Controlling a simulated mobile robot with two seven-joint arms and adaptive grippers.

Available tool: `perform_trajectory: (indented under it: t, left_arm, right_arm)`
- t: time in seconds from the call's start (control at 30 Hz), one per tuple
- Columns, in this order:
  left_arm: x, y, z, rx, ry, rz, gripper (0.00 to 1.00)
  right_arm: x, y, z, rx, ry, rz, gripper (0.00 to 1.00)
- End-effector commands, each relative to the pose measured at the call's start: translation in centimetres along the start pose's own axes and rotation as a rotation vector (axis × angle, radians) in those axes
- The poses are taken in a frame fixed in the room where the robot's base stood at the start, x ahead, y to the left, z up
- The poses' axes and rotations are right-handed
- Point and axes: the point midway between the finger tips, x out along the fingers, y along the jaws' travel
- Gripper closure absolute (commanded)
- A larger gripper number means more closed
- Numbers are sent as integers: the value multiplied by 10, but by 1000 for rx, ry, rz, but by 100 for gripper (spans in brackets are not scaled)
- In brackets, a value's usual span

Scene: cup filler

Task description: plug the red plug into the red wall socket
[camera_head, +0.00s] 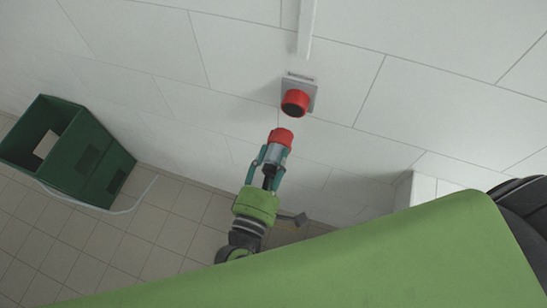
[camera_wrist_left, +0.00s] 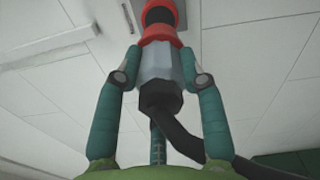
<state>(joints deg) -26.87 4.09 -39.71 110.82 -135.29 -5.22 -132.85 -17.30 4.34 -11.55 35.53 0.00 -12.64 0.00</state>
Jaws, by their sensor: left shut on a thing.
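The red wall socket (camera_head: 295,103) sits on a small grey plate on the white wall in the head view. Its dark opening faces out and down. My left gripper (camera_head: 265,158) is shut on the red plug (camera_head: 281,138), which has a red front and a grey body. The plug points up toward the socket, with a visible gap between them in the head view. In the left wrist view, the left gripper's teal fingers (camera_wrist_left: 160,76) hold the plug's grey body (camera_wrist_left: 163,65). The socket (camera_wrist_left: 162,4) shows at the top edge, just beyond the plug's red collar. My right gripper is not in view.
A black cable (camera_wrist_left: 182,138) runs from the plug's back to the lower right. A white conduit (camera_head: 306,28) rises above the socket. A dark green crate (camera_head: 100,160) stands at the left on the tiled floor. The wall around the socket is clear.

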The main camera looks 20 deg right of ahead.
Motion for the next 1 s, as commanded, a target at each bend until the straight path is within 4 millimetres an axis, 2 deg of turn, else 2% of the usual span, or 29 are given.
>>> perform_trajectory:
  t: [0.6,1.0]
  left_arm:
    - [50,1,0,0,1,3,100]
    - [57,1,0,0,0,1,100]
  right_arm:
    - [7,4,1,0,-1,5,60]
    - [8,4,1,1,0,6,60]
